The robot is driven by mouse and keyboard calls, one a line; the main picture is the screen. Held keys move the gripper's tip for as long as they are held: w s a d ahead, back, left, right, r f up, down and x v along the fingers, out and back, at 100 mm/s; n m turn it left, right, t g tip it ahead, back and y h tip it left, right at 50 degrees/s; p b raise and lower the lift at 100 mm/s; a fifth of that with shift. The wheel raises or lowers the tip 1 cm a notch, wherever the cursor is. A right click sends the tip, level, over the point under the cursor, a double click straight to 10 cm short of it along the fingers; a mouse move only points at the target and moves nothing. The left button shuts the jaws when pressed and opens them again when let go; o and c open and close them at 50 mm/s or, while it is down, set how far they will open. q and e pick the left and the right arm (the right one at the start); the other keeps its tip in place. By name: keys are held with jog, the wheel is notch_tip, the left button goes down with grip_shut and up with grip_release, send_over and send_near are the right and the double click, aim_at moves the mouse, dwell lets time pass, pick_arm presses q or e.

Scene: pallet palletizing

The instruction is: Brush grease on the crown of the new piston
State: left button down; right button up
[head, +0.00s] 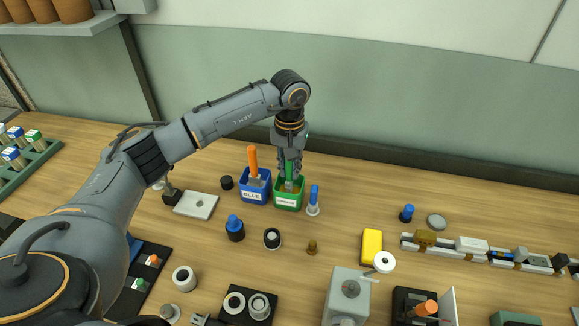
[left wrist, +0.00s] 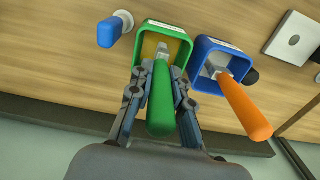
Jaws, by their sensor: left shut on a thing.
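My left gripper (head: 289,172) reaches down over the green pot (head: 288,206) and is shut on the green-handled brush (head: 289,184). The brush also shows in the left wrist view (left wrist: 161,105), between the fingers, with its lower end still inside the pot (left wrist: 181,50). The blue pot (head: 257,196), labelled BLUE, stands just left of it with an orange-handled brush (head: 253,160) in it. Grey and white round parts sit on a black fixture (head: 237,318) at the front; I cannot tell which part is the new piston. My right gripper is not in view.
A blue-handled tool (head: 314,199) stands close right of the green pot. A black-and-white round part (head: 272,239), a brass piece (head: 312,247) and a yellow block (head: 371,246) stand nearer. A rail with parts (head: 490,254) lies at right. The wall rises behind.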

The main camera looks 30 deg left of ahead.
pick_arm(q)
jog(key=shift+f+b, duration=0.4)
jog(key=shift+f, duration=0.1)
dwell(0.8)
jog(key=shift+b, duration=0.3)
dwell(0.4)
jog(key=shift+f, duration=0.1)
dwell(0.4)
jog(key=shift+r+p, duration=1.65)
jog(key=shift+r, duration=1.95)
